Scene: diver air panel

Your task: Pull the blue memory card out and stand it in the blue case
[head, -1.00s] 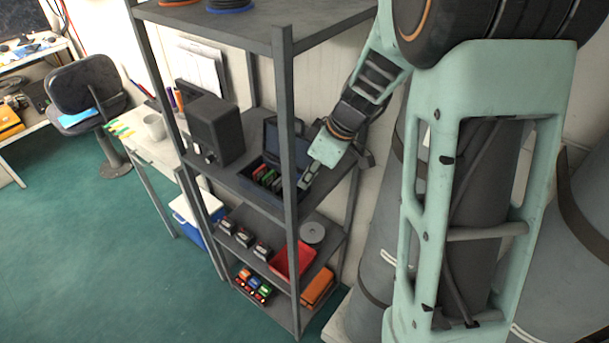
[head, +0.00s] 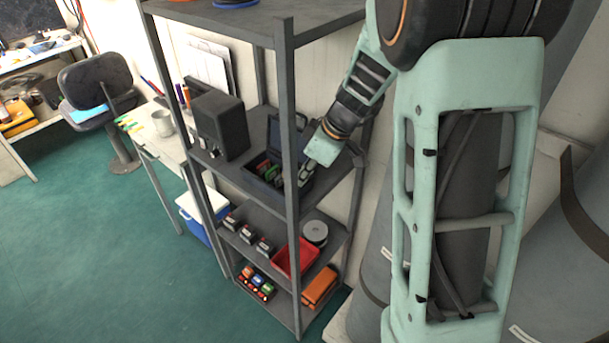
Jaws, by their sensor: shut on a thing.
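The dark blue case (head: 262,187) stands open on the middle shelf of the rack, its lid raised at the back. Several cards stand in it, with red and green ones (head: 267,168) visible. My gripper (head: 303,182) points down at the right end of the case, just right of the front rack post. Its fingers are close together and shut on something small. The blue memory card itself cannot be made out; the fingers and the post hide this spot. I cannot tell whether the held thing touches the case floor.
The front rack post (head: 289,120) stands close to my gripper. A dark speaker-like box (head: 220,125) is left of the case. The shelf below holds several small dark devices (head: 248,233), a red tray (head: 294,258) and a grey disc (head: 315,231). The top shelf (head: 255,22) is overhead.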

